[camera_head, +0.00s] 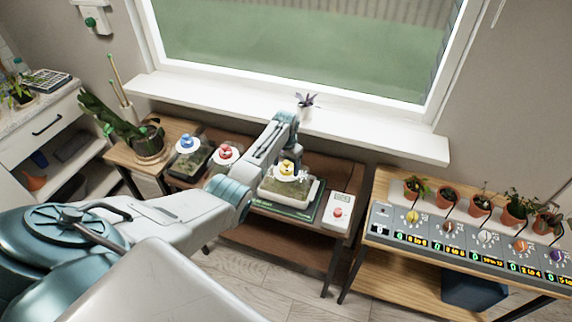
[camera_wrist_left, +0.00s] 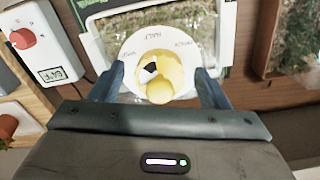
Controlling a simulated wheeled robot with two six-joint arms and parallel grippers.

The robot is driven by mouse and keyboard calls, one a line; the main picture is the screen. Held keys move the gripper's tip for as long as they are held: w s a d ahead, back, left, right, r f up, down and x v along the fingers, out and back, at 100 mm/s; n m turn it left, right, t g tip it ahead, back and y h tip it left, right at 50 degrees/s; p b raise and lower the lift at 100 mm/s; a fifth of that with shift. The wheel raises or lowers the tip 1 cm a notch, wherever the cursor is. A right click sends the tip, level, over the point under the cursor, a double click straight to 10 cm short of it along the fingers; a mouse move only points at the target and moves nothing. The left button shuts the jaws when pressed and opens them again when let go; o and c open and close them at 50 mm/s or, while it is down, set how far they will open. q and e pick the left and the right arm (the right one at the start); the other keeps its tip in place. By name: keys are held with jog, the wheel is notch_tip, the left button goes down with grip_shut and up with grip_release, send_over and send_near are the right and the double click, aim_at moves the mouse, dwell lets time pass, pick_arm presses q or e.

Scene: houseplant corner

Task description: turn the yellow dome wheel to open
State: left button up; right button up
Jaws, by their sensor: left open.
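The yellow dome wheel (camera_head: 287,167) sits on a white round dial on top of a clear, white-rimmed plant box (camera_head: 313,194). In the left wrist view the wheel (camera_wrist_left: 173,66) shows a dark spot at upper left and a rounded yellow knob at its near side. The dial (camera_wrist_left: 160,38) reads HALF at the far side; its side labels are too small to read surely. My left gripper (camera_wrist_left: 160,84) is open, with one finger on each side of the wheel, and in the head view it (camera_head: 291,149) is above the box. My right gripper is out of view.
Boxes with a red wheel (camera_head: 225,152) and a blue wheel (camera_head: 187,142) stand to the left. A white control box with a red knob (camera_head: 338,211) stands close on the right. The windowsill (camera_head: 380,138) is behind; a bench with several potted plants and dials (camera_head: 450,245) is farther right.

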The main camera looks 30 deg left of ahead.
pick_arm(q)
jog(key=c, duration=1)
jog(key=m, duration=0.4)
jog(key=shift+a+m+p, duration=0.1)
jog(key=shift+m+p, duration=0.2)
jog(key=m, duration=0.5)
jog(key=shift+w+a, duration=0.1)
jog(key=shift+w, duration=0.05)
jog(key=shift+m, duration=0.3)
